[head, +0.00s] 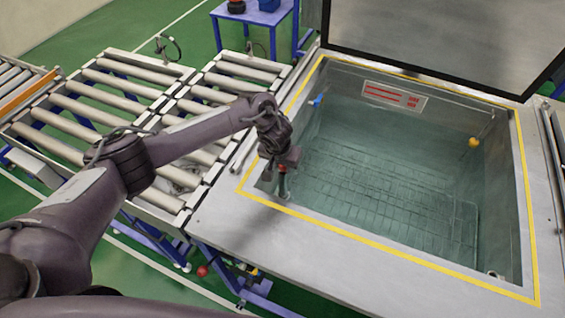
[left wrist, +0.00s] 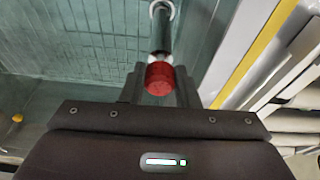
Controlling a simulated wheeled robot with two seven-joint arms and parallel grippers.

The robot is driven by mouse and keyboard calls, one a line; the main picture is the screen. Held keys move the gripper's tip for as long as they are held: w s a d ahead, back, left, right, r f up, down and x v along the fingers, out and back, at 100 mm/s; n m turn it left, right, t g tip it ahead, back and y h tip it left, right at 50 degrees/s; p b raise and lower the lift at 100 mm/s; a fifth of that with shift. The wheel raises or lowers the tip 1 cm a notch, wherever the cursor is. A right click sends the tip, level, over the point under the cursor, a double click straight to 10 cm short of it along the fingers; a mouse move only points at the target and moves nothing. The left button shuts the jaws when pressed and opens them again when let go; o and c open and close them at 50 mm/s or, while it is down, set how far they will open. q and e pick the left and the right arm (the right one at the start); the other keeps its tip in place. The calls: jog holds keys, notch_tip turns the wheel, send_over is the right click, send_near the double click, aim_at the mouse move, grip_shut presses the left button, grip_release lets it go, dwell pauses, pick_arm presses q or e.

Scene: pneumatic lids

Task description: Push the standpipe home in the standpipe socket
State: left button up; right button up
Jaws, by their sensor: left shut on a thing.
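The standpipe is a dark grey pipe with a red top (left wrist: 159,78), seen between my gripper's fingers in the left wrist view. Its shaft (left wrist: 161,38) runs down toward a pale ring, the standpipe socket (left wrist: 170,6), at the tank floor. In the head view the standpipe (head: 283,182) stands near upright in the tank's near left corner. My left gripper (head: 283,163) is above it, shut on its red top. The lower end meets or overlaps the ring; I cannot tell how deep it sits. My right gripper is not in view.
The tank (head: 390,265) has a yellow-lined rim and a mesh rack (head: 390,200) on its floor. A roller conveyor (head: 130,90) is at the left. A yellow ball (head: 474,142) is at the tank's right wall.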

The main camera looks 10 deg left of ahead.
pick_arm(q)
jog(key=shift+f+b, duration=0.8)
jog(key=shift+f, duration=0.6)
jog(key=o, duration=1.1)
jog(key=shift+s, duration=0.1)
jog(key=p+v, duration=0.2)
jog(key=p, duration=0.1)
jog(key=shift+r, duration=0.3)
jog(key=shift+p+v, duration=0.75)
jog(key=shift+v, duration=1.4)
